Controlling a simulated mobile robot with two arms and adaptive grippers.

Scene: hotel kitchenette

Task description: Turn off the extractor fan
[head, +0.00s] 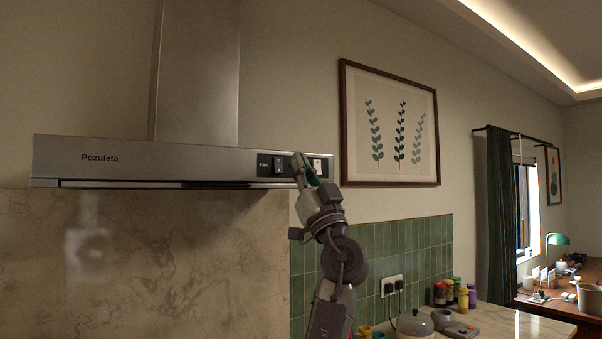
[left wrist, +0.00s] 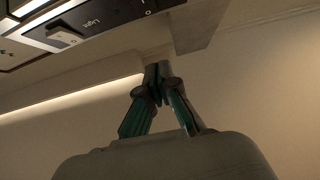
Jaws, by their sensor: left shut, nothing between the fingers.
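The extractor hood (head: 190,160) is on the wall at the left of the head view. Its black control panel has a "Fan" label and a dark fan switch (head: 279,165) beside it. A paler switch (head: 317,165) is at the panel's right end. My left gripper (head: 299,160) is shut and empty, in front of the panel between the two switches; whether it touches is unclear. In the left wrist view its fingertips (left wrist: 158,70) meet below the hood panel. The "Light" label and light switch (left wrist: 65,37) show there upside down; the fan switch is mostly cut off.
A framed leaf picture (head: 390,125) hangs right of the hood. Below is a counter (head: 500,320) with jars, a lidded pot (head: 413,324) and a wall socket (head: 391,285). The air left of my arm, under the hood, is clear.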

